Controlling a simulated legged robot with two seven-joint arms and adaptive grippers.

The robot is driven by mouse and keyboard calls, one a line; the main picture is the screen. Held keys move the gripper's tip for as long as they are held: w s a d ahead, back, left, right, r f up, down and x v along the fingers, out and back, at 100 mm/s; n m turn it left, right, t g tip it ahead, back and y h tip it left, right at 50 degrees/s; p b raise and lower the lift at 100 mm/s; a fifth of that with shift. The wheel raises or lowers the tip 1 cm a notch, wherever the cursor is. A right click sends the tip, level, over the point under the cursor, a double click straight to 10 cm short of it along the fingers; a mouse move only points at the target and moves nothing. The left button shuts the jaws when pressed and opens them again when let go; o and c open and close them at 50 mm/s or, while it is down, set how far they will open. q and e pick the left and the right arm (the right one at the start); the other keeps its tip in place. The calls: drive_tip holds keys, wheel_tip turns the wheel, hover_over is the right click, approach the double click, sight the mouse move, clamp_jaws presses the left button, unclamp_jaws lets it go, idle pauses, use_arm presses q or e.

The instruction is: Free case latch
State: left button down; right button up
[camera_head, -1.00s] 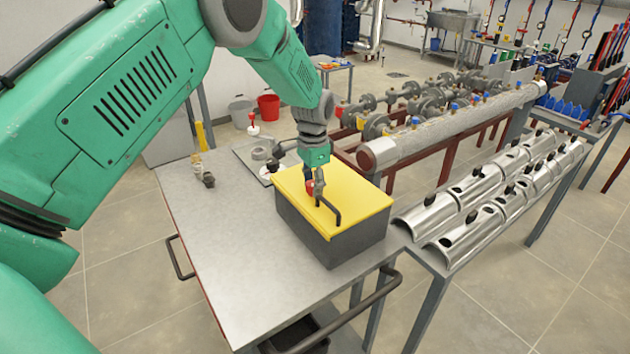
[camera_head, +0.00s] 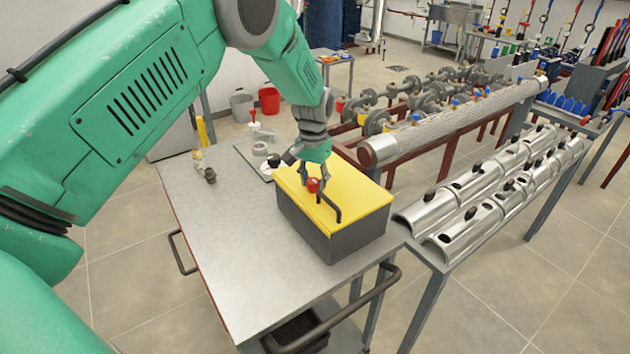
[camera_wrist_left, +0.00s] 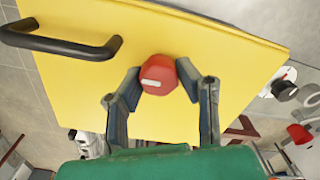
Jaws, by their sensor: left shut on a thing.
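The case is a dark grey box (camera_head: 355,246) with a yellow lid (camera_head: 360,205), closed, on the metal cart. A black handle (camera_head: 328,209) is on the lid; it also shows in the left wrist view (camera_wrist_left: 62,45). A red latch knob (camera_head: 313,185) is on the lid beside the handle, and it shows as a red faceted knob in the left wrist view (camera_wrist_left: 160,73). My left gripper (camera_head: 309,182) reaches down from above, its two fingers on either side of the red knob, shut on it. My right gripper is not in view.
The cart top (camera_head: 225,235) is clear to the left of the case. Small fittings (camera_head: 205,170) and a grey plate lie at its back. A black cart rail (camera_head: 345,315) runs along the front. Metal half-shells (camera_head: 480,215) lie on the table at right.

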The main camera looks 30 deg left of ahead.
sight(313, 179)
use_arm(q)
drive_tip(key=shift+s, duration=0.1)
drive_tip(key=c, duration=1.2)
unclamp_jaws()
drive_tip(key=shift+r, duration=0.2)
drive_tip(key=shift+a+r, duration=0.1)
drive_tip(key=shift+r, duration=5.55)
